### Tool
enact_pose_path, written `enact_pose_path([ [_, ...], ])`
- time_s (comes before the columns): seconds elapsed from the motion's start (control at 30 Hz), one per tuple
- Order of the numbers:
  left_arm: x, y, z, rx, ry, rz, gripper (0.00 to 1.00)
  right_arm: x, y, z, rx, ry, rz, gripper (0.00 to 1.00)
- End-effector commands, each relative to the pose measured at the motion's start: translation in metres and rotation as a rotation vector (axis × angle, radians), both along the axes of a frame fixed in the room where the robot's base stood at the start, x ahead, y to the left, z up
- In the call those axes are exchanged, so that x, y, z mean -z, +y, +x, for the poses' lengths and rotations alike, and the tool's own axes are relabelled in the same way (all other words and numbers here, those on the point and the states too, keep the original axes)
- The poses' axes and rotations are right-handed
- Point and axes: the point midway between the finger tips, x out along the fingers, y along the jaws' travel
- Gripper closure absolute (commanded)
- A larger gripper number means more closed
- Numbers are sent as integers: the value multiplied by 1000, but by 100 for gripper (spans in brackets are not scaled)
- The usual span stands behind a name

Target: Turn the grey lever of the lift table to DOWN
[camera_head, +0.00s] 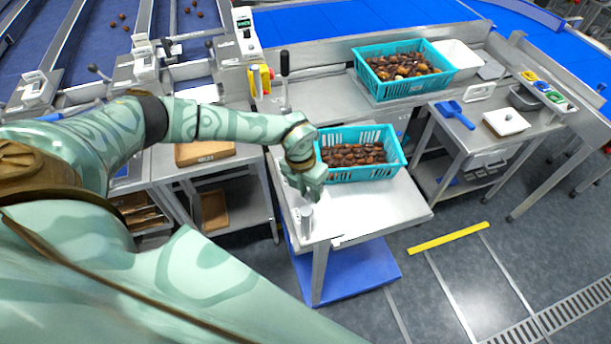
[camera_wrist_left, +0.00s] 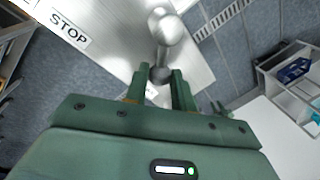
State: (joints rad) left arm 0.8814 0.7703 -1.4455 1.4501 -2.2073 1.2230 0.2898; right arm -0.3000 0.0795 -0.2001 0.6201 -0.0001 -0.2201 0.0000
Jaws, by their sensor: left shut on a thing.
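The lift table (camera_head: 385,205) has a pale metal top on a blue base and bears a teal crate (camera_head: 391,140) of dates. The grey lever (camera_head: 306,213) stands at the table's near left corner, below my left gripper (camera_head: 305,199). In the left wrist view, the lever (camera_wrist_left: 165,28) shows a rounded grey knob and a darker part between my finger tips. My left gripper (camera_wrist_left: 163,88) is shut on the lever there. A STOP label (camera_wrist_left: 68,30) lies to the left of it. No DOWN label is readable. My right gripper is out of view.
A second teal crate (camera_head: 367,82) of dates stands on the bench behind. A black-handled lever (camera_head: 285,64) rises behind my left forearm. A side table (camera_head: 470,133) with a blue scoop (camera_head: 455,114) stands to the right. The floor in front is clear past a yellow strip (camera_head: 448,238).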

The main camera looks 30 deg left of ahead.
Motion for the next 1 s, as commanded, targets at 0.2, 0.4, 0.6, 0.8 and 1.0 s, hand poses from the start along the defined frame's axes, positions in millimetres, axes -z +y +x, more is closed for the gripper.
enact_pose_path([
  [0.2, -2, -5, 1, -79, -2, -2, 98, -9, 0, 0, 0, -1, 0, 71],
  [0.4, -1, -7, 1, -112, -2, -3, 98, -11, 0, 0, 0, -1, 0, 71],
  [0.6, -1, -7, 2, -116, -4, -3, 98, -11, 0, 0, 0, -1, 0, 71],
  [0.8, -1, -7, 2, -115, -4, -3, 98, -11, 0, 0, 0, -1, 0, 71],
  [1.0, -1, -7, 1, -115, -3, -2, 54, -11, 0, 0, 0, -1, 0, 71],
])
